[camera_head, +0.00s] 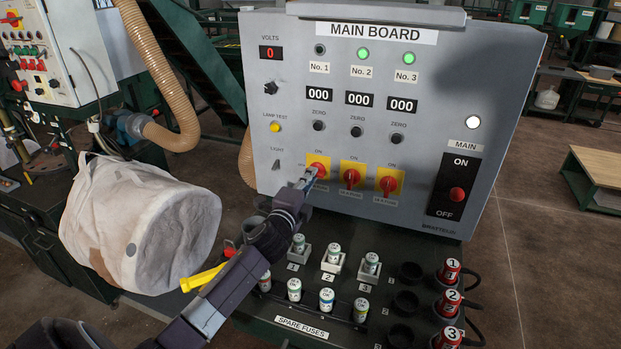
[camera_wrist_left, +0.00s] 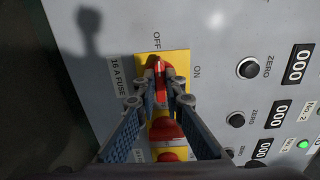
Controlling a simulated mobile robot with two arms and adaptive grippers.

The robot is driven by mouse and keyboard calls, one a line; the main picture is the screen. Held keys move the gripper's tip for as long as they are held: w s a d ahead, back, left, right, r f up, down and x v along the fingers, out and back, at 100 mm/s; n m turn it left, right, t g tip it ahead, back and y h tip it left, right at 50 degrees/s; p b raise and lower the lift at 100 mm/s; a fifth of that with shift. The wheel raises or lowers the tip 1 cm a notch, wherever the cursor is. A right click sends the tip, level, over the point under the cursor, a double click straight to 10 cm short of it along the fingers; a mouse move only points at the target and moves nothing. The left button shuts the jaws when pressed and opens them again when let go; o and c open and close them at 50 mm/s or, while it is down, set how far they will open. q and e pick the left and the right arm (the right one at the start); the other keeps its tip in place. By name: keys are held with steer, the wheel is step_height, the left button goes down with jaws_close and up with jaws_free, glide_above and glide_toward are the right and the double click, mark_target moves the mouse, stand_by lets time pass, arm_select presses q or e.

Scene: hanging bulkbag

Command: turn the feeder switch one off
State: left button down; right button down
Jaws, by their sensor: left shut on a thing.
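Feeder switch one is the leftmost red rotary knob (camera_head: 320,166) on a yellow plate, low on the grey main board. My left gripper (camera_head: 309,177) is at this knob and partly covers it. In the left wrist view its two fingers (camera_wrist_left: 164,91) are shut on the knob (camera_wrist_left: 160,72), one on each side. The knob's long axis there lines up with the OFF label, and ON is off to the side. Lamp No. 1 (camera_head: 320,49) is dark. Lamps No. 2 (camera_head: 363,55) and No. 3 (camera_head: 408,58) glow green. My right gripper is not in view.
Feeder switches two (camera_head: 352,176) and three (camera_head: 389,184) sit close to the right. The main switch (camera_head: 456,194) is further right. Fuses (camera_head: 334,253) stand on the shelf below. A white bulk bag (camera_head: 140,225) is at the left, with a ribbed hose (camera_head: 160,70) behind it.

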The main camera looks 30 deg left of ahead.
arm_select(q)
steer(key=shift+n, duration=0.3)
steer(key=c, duration=2)
jaws_free()
steer(key=shift+a, duration=0.1)
steer(key=v, duration=1.2)
steer(key=shift+s+f, duration=0.1)
